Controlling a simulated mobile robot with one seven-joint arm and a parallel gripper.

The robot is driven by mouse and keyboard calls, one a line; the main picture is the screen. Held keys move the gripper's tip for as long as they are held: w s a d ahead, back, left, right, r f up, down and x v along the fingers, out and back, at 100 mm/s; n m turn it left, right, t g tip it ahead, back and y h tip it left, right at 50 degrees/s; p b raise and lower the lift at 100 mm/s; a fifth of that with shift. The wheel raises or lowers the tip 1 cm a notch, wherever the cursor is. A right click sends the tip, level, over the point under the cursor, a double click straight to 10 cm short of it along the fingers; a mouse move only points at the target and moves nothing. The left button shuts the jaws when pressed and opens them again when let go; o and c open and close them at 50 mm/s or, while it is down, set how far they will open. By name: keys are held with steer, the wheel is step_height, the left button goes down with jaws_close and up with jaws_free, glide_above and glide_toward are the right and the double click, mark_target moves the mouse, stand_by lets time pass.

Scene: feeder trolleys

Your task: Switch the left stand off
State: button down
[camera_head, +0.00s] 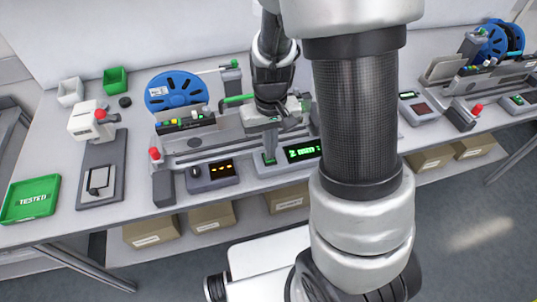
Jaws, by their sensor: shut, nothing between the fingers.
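The left stand (215,140) is a grey feeder unit on the bench, with a blue reel (174,91) behind it. Its green display (303,152) is lit with characters. A green-lit switch (269,159) sits just left of that display. A small dark box (212,172) with a knob and orange dashes stands further left. My gripper (270,147) is shut and empty, pointing down over the switch. Its tips are at or just above the switch; I cannot tell whether they touch. My arm hides part of the stand's right side.
A red-knobbed post (156,165) stands left of the dark box. A white tester (93,122) and a green tray (30,198) are at the far left. Another stand with a blue reel (494,42) is at the right. Cardboard boxes (150,231) sit under the bench.

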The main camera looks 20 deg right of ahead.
steer(key=shift+f+b, duration=0.5)
steer(key=shift+f, duration=0.15)
steer(key=shift+r, duration=0.2)
step_height(320, 180, up, 7)
steer(key=p, duration=0.5)
steer(key=shift+p, duration=0.4)
steer(key=shift+f, duration=0.1)
steer(key=s+r+t+p, duration=0.1)
steer(key=s+r, duration=0.5)
steer(key=r, duration=0.6)
steer(key=s+r+t+p, duration=0.1)
steer(key=s+r+t, duration=0.3)
steer(key=r, duration=0.9)
steer(key=shift+s+r+t+p, duration=0.25)
steer(key=shift+s+t+p, duration=0.1)
steer(key=shift+s, duration=0.6)
steer(key=shift+w, duration=0.15)
